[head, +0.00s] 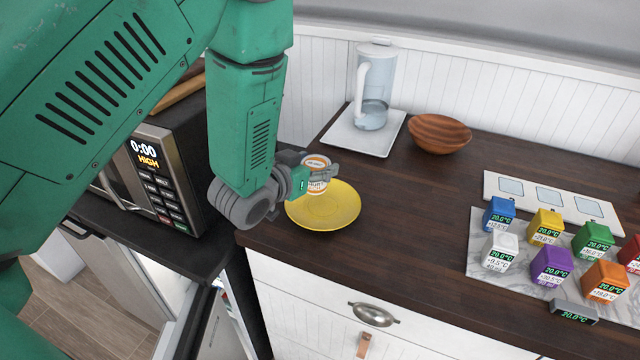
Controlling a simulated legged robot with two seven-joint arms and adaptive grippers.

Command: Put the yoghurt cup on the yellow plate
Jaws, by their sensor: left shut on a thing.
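The yoghurt cup (317,186), white with an orange band and lettering, is at the far left part of the wooden counter. My left gripper (318,178) is shut on the cup. The yellow plate (330,213) lies on the counter near its left edge. The cup is over the plate's upper left part in the head view; I cannot tell whether it touches the plate. Part of the cup is hidden by the gripper fingers. My right gripper is not in view.
A water pitcher (374,90) stands on a white tray (345,136) behind the plate. A wooden bowl (439,133) is right of it. Several coloured cubes sit on a marble slab (478,262) at right. A microwave (170,150) is at left. The counter's middle is clear.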

